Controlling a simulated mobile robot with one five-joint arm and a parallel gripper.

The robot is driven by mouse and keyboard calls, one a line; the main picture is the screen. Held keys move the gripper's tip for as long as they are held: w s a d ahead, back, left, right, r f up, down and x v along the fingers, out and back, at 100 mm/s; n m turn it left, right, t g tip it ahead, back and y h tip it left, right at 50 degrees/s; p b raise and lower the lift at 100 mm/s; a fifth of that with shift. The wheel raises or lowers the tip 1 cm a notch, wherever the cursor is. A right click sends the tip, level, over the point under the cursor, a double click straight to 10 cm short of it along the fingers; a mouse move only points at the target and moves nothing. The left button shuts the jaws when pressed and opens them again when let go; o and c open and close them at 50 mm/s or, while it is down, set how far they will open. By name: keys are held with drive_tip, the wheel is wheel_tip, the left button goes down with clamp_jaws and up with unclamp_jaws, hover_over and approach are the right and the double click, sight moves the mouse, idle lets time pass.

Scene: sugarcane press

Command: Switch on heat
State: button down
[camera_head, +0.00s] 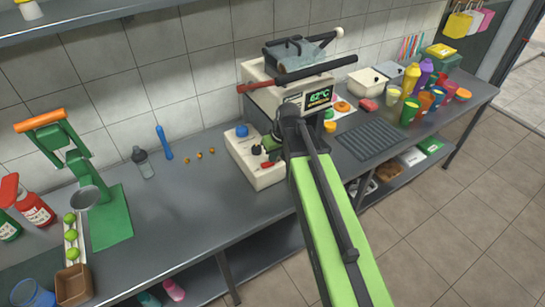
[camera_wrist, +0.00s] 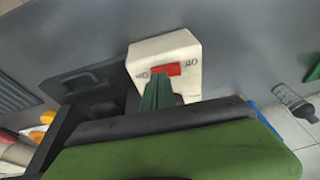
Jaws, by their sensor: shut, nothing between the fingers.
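In the wrist view a red switch (camera_wrist: 170,69) sits on the face of a white box (camera_wrist: 170,44), with a small dark mark on each side that I cannot read surely. My green gripper (camera_wrist: 160,80) is shut and empty. Its tips are at the lower edge of the switch; I cannot tell if they touch it. In the head view the white control box (camera_head: 245,171) stands in front of the press (camera_head: 259,94), with the red switch (camera_head: 267,165) low on it. The press display (camera_head: 319,96) reads about 62°C. My arm hides part of the press there.
The control box also bears a blue knob (camera_head: 241,131) and a black knob (camera_head: 256,149). A grey bottle (camera_head: 143,163) and a green juicer (camera_head: 85,180) stand left. A dark drain mat (camera_head: 370,140) and several coloured cups lie right. The counter left of the box is mostly clear.

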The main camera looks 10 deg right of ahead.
drive_tip(key=w+d+p+v, duration=0.1)
drive_tip(key=d+p+v, duration=0.1)
drive_tip(key=p+v, duration=0.8)
wheel_tip(320, 180, up, 2)
drive_tip(key=shift+d+r+p, duration=0.15)
drive_tip(key=shift+d+p, duration=0.1)
drive_tip(key=shift+p, duration=0.1)
drive_tip(key=s+f+m+g+h+b, duration=0.1)
drive_tip(key=s+f+m+g+b, duration=0.2)
drive_tip(key=s+f+b, duration=0.5)
drive_tip(key=s+f+m, duration=0.1)
drive_tip(key=s, duration=0.2)
drive_tip(key=shift+s+h, duration=0.4)
